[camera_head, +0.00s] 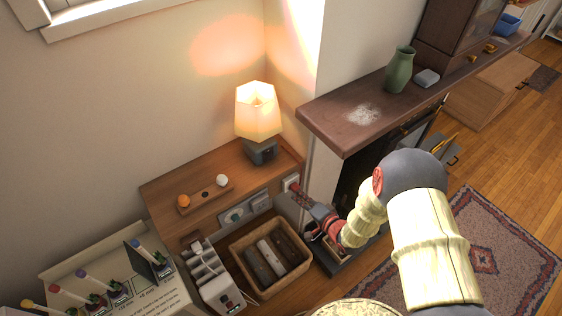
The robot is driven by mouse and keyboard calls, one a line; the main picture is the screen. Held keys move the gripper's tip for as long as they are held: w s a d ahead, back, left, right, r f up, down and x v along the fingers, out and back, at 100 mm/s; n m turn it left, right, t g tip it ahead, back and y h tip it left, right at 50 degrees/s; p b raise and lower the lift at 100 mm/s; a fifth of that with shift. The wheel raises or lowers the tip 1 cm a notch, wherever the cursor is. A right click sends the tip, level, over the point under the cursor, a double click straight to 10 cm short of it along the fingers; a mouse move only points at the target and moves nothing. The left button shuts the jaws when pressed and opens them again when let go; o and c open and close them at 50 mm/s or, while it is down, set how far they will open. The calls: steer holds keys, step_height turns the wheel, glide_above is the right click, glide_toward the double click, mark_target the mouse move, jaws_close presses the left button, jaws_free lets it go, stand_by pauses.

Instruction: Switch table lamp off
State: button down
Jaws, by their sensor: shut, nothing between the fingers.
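The table lamp (258,112) stands on the wooden side table at the wall corner. Its faceted shade glows warm and casts light on the wall, so it is lit. Its dark grey base (261,151) sits on the tabletop. My gripper (297,190) is shut and empty, below and to the right of the lamp. Its tips are at or close to a small white plate (291,181) by the table's right front end. I cannot tell whether they touch it. The tips partly cover the plate's edge.
Wall sockets or panels (232,216) show below the wooden table (165,190). A wicker basket (242,262) with dark and light items and a power strip (215,285) lie beneath. A mantel (345,115) with a green vase (399,70) juts out at right, above my forearm.

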mark_target(269, 158)
step_height(269, 158, up, 7)
steer(key=w+a+m+t+y, duration=0.1)
steer(key=m+t+y, duration=0.1)
steer(key=shift+w+a+f+m, duration=0.15)
steer(key=shift+w+a+m, duration=0.1)
steer(key=shift+a+m, duration=0.15)
steer(key=b+x, duration=0.3)
steer(key=x, duration=1.1)
steer(key=shift+d+b, duration=0.1)
steer(key=shift+b, duration=0.3)
steer(key=shift+f, duration=0.1)
